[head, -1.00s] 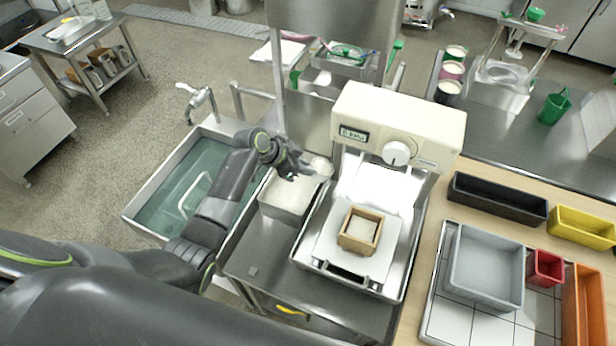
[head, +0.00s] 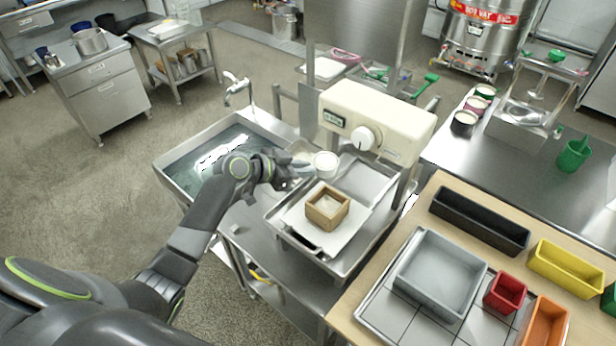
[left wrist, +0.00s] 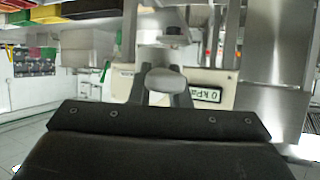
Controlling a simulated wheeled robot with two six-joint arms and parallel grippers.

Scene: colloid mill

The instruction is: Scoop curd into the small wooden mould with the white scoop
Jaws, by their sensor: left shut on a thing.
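The small wooden mould (head: 327,207), a square open-topped box, stands on a white board (head: 297,218) in a metal tray below the press. My left gripper (head: 288,171) is shut on the white scoop (head: 326,164), whose round cup is held above and just behind the mould. The cup's top looks white; I cannot tell how full it is. The curd container is mostly hidden behind my left gripper and arm. In the left wrist view the gripper fingers (left wrist: 164,90) close around a pale grey handle end. My right gripper is not in view.
The cream press head (head: 378,115) with its dial overhangs the back of the tray. A water-filled sink (head: 168,164) lies left. A grey bin (head: 440,275) and black (head: 480,220), yellow (head: 567,268) and red (head: 504,293) containers stand on the right bench.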

